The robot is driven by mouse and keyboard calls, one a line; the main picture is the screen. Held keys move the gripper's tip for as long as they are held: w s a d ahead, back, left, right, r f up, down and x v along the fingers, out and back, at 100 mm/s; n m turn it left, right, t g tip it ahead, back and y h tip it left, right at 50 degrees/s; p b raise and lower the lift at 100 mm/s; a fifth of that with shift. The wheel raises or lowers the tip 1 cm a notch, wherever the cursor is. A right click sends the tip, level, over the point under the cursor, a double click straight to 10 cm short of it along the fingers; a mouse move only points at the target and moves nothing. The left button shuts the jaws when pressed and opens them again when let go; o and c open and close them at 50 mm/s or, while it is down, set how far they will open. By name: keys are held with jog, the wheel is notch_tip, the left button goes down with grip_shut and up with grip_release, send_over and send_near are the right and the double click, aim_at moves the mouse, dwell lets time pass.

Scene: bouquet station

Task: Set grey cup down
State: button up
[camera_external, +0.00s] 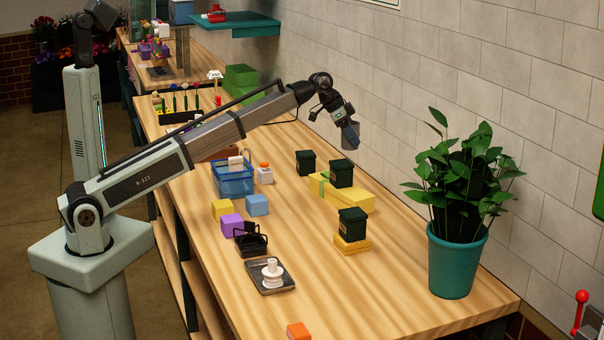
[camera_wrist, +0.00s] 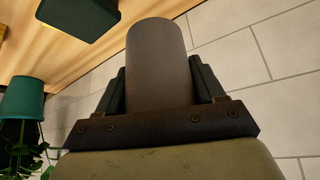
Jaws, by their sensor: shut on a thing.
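The grey cup (camera_wrist: 158,65) is between the two dark fingers of my gripper (camera_wrist: 160,85) in the wrist view, and the fingers are shut on it. In the external view the grey cup (camera_external: 350,135) hangs tilted below my gripper (camera_external: 343,120). It is held in the air above the far right side of the wooden table (camera_external: 300,250), near the tiled wall. The cup looks clear of the table top. Its far end is not touching anything that I can see.
Dark green canisters (camera_external: 305,162) stand nearby, some on yellow blocks (camera_external: 357,197). A blue basket (camera_external: 235,181) is to the left. A potted plant (camera_external: 455,260) stands at the near right.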

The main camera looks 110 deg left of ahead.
jog(key=s+a+n+g+y, duration=0.1)
jog(key=s+a+n+y, duration=0.3)
jog(key=s+a, duration=2.05)
jog(key=shift+n+h, duration=0.6)
jog(key=shift+h, duration=0.1)
jog(key=shift+s+d+f, duration=0.15)
jog(key=shift+s+f, duration=0.05)
jog(key=shift+f, duration=2.35)
jog(key=shift+s+d+f, duration=0.1)
jog(key=shift+s+f, duration=0.05)
jog(key=shift+f, duration=2.4)
jog(key=shift+s+d+f, duration=0.15)
jog(key=shift+s+f, duration=0.05)
jog(key=shift+f, duration=2.35)
jog(key=shift+f, duration=0.15)
jog(key=o, duration=1.1)
jog(key=v, duration=1.2)
jog(key=shift+w+r, duration=0.15)
jog(key=shift+r, duration=0.1)
